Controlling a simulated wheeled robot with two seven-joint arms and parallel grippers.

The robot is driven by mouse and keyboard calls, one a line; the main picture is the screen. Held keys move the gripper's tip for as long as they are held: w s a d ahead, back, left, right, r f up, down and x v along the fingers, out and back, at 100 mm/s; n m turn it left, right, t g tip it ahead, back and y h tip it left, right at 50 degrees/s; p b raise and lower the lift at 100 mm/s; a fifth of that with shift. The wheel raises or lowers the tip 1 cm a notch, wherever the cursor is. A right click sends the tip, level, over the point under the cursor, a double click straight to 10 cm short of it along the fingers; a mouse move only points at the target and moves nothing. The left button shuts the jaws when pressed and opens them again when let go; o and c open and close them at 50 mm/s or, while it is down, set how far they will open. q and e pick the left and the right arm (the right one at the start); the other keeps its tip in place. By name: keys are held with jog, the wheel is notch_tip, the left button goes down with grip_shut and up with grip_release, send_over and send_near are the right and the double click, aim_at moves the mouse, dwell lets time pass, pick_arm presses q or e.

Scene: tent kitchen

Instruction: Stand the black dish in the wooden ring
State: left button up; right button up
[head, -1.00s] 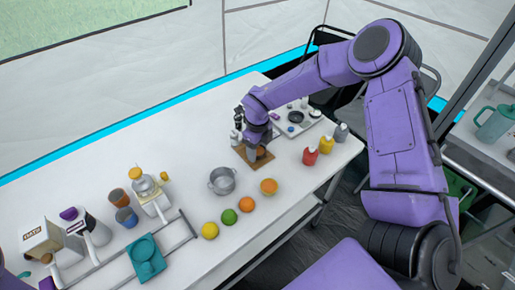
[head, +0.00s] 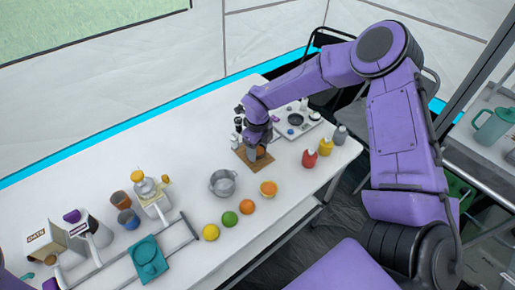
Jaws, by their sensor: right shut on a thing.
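My right gripper (head: 256,154) points down over a small brown board (head: 240,154) at the far right part of the white table. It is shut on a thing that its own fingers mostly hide. A small round orange-brown thing (head: 261,151) shows at the fingers; I cannot tell whether it is the wooden ring. A round black dish-like shape (head: 295,119) lies on a white tray (head: 314,123) behind; I cannot tell whether it is the black dish. My left gripper is out of view.
A grey metal pot (head: 223,183) stands just left of the board. Fruit (head: 230,219) lies along the front. Several small dark bottles (head: 238,125) stand close behind the gripper.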

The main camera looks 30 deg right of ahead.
jog(key=shift+f+b, duration=0.6)
jog(key=shift+f, duration=0.25)
dwell(0.5)
jog(key=shift+r, duration=0.15)
jog(key=shift+r+p, duration=0.75)
jog(key=shift+f+b, duration=0.6)
jog(key=shift+f, duration=0.3)
dwell(0.4)
jog(key=o, duration=0.5)
